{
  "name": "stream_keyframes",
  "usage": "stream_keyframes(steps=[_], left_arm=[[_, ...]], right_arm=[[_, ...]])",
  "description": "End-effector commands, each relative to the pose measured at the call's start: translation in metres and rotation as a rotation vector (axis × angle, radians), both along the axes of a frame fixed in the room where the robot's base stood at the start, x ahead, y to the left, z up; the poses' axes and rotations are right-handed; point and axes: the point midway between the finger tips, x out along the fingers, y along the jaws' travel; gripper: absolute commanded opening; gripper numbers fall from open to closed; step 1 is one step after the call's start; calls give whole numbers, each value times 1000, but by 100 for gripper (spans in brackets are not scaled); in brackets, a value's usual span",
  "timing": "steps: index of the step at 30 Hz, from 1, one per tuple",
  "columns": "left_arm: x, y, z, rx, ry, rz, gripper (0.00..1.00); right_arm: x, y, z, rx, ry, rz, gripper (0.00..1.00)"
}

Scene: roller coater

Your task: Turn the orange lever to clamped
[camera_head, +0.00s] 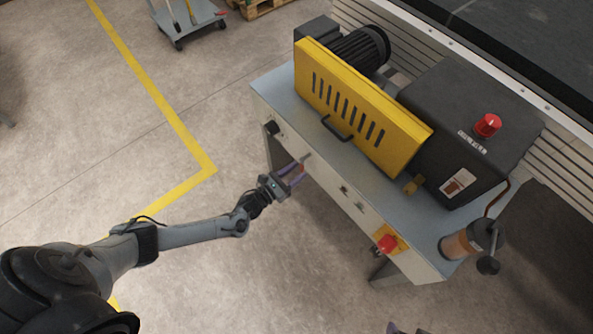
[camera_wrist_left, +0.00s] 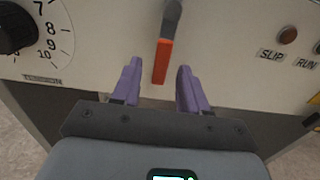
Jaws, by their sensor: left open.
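The orange lever (camera_wrist_left: 161,62) shows in the left wrist view, on the machine's pale front panel. Its grey upper part joins the panel and its orange grip hangs down. In the head view it is a small orange spot (camera_head: 301,168) at the front panel, partly covered by my gripper. My left gripper (camera_wrist_left: 158,82) is open, with one purple finger on each side of the lever's lower end. I see gaps between the fingers and the lever. The left gripper also shows in the head view (camera_head: 292,174). The right gripper is not clearly in view.
A black dial (camera_wrist_left: 16,28) marked TENSION is left of the lever; SLIP and RUN lamps (camera_wrist_left: 289,35) are right. A red emergency button (camera_head: 387,243) sits further along the panel. The yellow guard (camera_head: 360,105) stands on the machine top. Open floor lies left of the machine.

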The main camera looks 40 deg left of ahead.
Motion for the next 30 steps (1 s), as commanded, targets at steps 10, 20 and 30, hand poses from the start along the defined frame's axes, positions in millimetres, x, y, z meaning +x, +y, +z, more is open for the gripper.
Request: stream_keyframes(steps=[10,20,30], left_arm=[[-55,15,2,1,4,0,44],[-92,25,1,1,1,0,44],[-96,27,0,1,0,0,44]], right_arm=[[0,0,19,0,0,-1,76],[0,2,27,7,0,-5,76],[0,2,28,10,-1,-6,76]])
